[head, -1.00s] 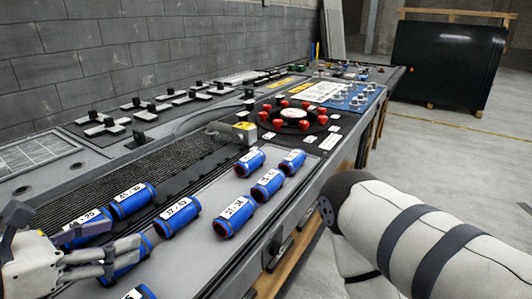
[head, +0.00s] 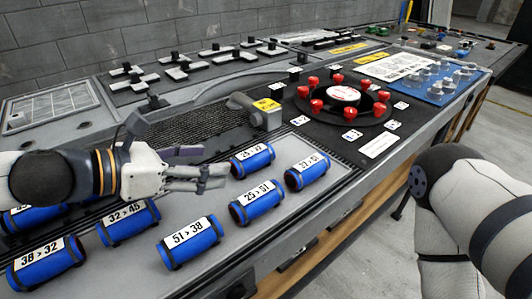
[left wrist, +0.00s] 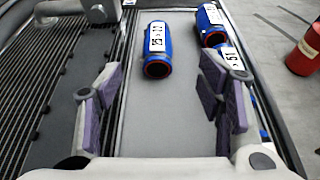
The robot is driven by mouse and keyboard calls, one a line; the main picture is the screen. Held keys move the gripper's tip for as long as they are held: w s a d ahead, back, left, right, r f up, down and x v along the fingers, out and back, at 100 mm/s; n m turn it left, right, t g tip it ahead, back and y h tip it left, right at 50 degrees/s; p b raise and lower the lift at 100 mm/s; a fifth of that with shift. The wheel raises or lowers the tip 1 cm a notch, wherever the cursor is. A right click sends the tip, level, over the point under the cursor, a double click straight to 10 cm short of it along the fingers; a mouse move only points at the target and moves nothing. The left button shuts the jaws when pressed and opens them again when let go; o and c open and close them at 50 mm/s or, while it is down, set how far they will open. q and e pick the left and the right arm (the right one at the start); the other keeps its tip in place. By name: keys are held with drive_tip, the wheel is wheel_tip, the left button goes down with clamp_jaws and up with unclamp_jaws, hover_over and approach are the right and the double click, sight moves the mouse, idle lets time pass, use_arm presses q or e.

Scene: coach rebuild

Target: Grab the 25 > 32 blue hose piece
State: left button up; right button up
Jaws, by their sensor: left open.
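A blue hose piece (head: 253,160) lies on the grey bench top, just beyond my left gripper's fingertips in the head view. Its label starts with 25; the second number is small and looks like 27 or 32. In the left wrist view the same hose piece (left wrist: 157,48) lies ahead, between the lines of the two fingers, its near end facing me. My left gripper (head: 214,166) is open and empty; its purple-padded fingers also show in the left wrist view (left wrist: 159,80). My right gripper is out of view.
Close by lie a 25 > 51 hose piece (head: 257,202) and another ending in 51 (head: 307,171). Nearer are the 51 > 38 (head: 190,243), 32 > 45 (head: 128,222) and 38 > 32 (head: 46,262) pieces. A grey bracket (head: 256,107) stands behind.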

sight(248, 159)
use_arm(q)
drive_tip(key=x, duration=0.5)
drive_tip(key=b+x, duration=0.1)
drive_tip(key=x, duration=0.5)
drive_tip(key=shift+w+a+f, duration=0.1)
drive_tip(key=shift+a+f, duration=0.1)
drive_tip(key=shift+f, duration=0.05)
drive_tip(key=shift+r, duration=0.1)
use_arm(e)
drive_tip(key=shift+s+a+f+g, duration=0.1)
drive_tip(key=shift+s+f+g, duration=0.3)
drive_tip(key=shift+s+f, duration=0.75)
use_arm(q)
drive_tip(key=c, duration=1.3)
